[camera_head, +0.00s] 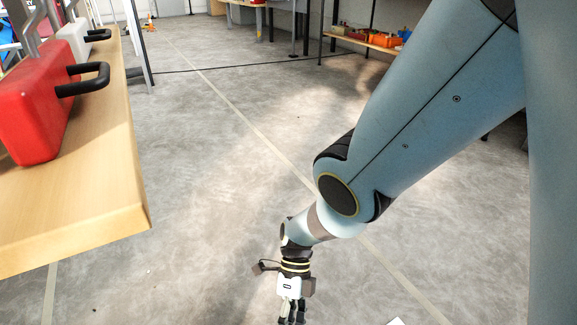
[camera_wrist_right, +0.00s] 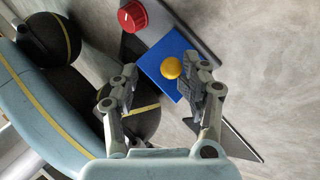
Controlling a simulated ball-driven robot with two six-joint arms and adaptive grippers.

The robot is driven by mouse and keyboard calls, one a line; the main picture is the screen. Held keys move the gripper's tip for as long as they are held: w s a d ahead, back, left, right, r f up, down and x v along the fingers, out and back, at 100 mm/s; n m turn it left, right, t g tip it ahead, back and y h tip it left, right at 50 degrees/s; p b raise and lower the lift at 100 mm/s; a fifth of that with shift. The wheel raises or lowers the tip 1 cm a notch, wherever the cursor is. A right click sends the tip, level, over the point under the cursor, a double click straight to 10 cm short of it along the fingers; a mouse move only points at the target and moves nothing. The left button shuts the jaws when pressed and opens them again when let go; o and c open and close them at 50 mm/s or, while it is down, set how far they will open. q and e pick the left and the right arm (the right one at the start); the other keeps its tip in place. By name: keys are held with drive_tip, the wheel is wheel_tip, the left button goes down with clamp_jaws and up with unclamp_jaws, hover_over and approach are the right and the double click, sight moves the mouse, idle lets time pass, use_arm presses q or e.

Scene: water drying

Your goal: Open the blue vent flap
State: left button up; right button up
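The blue vent flap (camera_wrist_right: 172,44) shows in the right wrist view, set against a grey panel, with a round yellow knob (camera_wrist_right: 171,68) on it. It looks flat against the panel, but its lower part is partly hidden by a finger. My right gripper (camera_wrist_right: 163,84) is open, its fingers well apart. The yellow knob appears between the fingertips, closer to the right-hand one; I cannot tell whether they touch. In the head view my right gripper (camera_head: 291,311) is low at the bottom edge, pointing down, and the flap cannot be seen there. My left gripper is not in view.
A red dial (camera_wrist_right: 132,16) sits on the grey panel (camera_wrist_right: 158,22) beside the flap. A wooden table (camera_head: 85,205) with a red block (camera_head: 35,110) with a black handle stands at the left. A shelf with bins (camera_head: 385,40) is far back. The middle floor is clear.

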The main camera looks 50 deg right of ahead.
use_arm(q)
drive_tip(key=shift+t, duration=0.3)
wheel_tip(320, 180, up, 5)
drive_tip(key=p, duration=0.3)
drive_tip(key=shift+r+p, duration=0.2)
drive_tip(key=shift+p, duration=0.15)
use_arm(e)
drive_tip(key=v, duration=1.2)
drive_tip(key=shift+w+d+r, duration=0.1)
drive_tip(key=shift+d, duration=0.05)
